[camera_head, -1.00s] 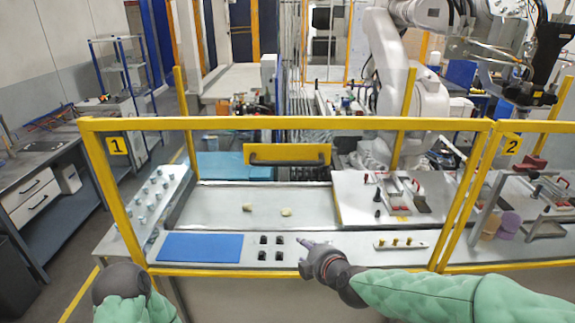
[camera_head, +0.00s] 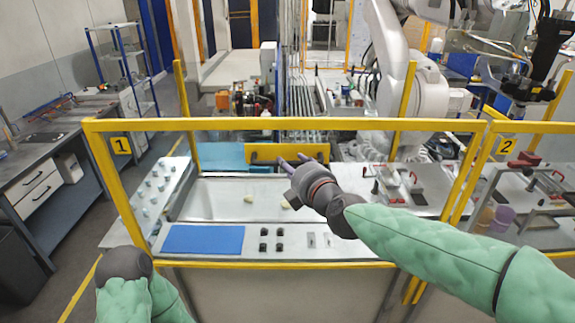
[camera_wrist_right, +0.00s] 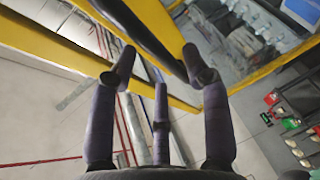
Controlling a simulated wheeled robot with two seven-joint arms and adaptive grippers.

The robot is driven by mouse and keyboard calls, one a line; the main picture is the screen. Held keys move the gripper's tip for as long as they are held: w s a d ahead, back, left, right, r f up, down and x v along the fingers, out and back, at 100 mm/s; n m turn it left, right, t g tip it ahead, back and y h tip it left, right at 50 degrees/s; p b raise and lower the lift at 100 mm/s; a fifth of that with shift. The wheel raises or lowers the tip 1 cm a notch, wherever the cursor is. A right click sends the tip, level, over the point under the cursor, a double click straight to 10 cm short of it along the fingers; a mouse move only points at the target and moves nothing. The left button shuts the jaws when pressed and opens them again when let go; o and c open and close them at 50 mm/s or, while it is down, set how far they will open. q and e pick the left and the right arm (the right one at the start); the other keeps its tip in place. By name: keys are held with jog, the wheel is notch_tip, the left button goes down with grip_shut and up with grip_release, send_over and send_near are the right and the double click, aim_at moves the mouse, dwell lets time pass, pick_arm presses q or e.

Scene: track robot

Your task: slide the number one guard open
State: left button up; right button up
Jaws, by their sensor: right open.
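The number one guard is a yellow-framed clear panel (camera_head: 290,125) with a yellow "1" tag (camera_head: 121,145) at its upper left. Its dark handle bar (camera_head: 262,158) sits on a yellow plate at the upper middle. It also shows as a black bar (camera_wrist_right: 143,36) in the right wrist view. My right gripper (camera_head: 292,162) is at the right part of the handle in the head view. In the wrist view its fingers (camera_wrist_right: 158,75) are spread, with the bar beyond the tips and nothing between them. My left arm's dark end shows at lower left; its fingers are not visible.
A guard marked "2" (camera_head: 507,144) adjoins on the right. Behind the first guard are a blue mat (camera_head: 203,239), small black parts (camera_head: 271,240) and a metal tray (camera_head: 225,200). A white robot arm (camera_head: 415,95) stands behind.

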aim_at(289, 163)
jog(key=shift+x, duration=1.85)
grip_shut()
